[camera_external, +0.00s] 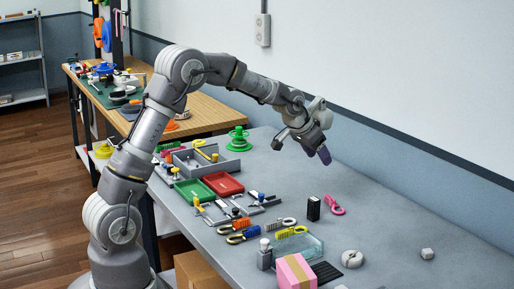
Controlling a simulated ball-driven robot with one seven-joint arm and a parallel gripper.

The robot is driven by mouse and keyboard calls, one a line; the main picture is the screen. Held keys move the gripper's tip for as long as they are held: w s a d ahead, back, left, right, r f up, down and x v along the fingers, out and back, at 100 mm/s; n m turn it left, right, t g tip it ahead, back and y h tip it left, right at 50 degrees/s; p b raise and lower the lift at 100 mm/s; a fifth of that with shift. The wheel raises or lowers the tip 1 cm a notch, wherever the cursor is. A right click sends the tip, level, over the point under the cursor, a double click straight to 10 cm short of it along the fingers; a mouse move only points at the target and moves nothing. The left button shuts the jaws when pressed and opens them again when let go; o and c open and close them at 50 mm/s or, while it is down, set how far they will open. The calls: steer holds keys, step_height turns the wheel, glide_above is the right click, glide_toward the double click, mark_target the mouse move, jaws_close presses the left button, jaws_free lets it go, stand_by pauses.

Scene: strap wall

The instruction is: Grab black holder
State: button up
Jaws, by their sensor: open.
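A small black upright block-shaped holder (313,208) stands on the grey table, right of the middle of the view. It is the thing that best fits the black holder, though its details are too small to make out. My gripper (301,151) hangs above the table, higher in the picture than the holder and well apart from it. Its fingers are spread, one dark grey and one purple at the tip, with nothing between them.
Pink pliers (334,204) lie just right of the holder. Yellow-handled tools (291,232), a clear tray (300,247) and a pink box (296,272) are in front. Red (223,184) and green (193,191) trays lie left. The table's right side is mostly clear.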

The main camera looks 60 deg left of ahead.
steer(key=g+p, duration=0.1)
steer(key=g, duration=0.1)
glide_above(314, 199)
steer(key=s, duration=0.3)
step_height(314, 199, down, 10)
steer(key=b+x, duration=0.3)
steer(key=x, duration=0.5)
steer(key=shift+d, duration=0.15)
steer(key=shift+r, duration=0.1)
steer(key=c, duration=1.1)
steer(key=shift+r, duration=0.15)
